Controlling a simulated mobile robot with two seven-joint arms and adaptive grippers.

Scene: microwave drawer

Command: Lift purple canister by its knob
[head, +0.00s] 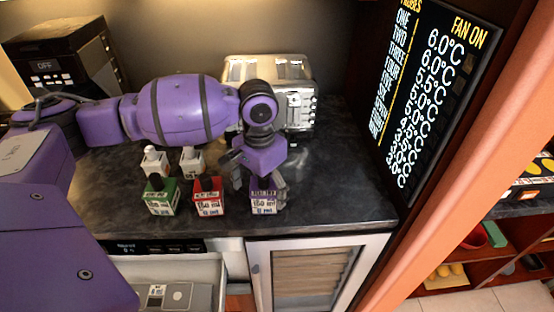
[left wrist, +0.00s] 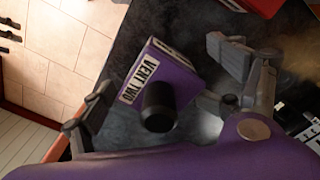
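The purple canister (head: 263,202) stands on the dark countertop near its front edge, at the right end of the front row of canisters. In the left wrist view the purple canister (left wrist: 180,75) shows a white label and a black knob (left wrist: 158,108). My left gripper (head: 258,181) is above and around the canister's top in the head view, with its fingers spread. In the left wrist view the fingers are wide apart on either side of the canister and knob, with visible gaps. My right gripper is not in view.
A red canister (head: 208,200) stands close to the left, then a green one (head: 161,200). Two white canisters (head: 154,163) (head: 191,164) stand behind. A metal toaster (head: 300,105) is at the back. An open drawer (head: 170,270) lies below. The countertop to the right (head: 340,180) is clear.

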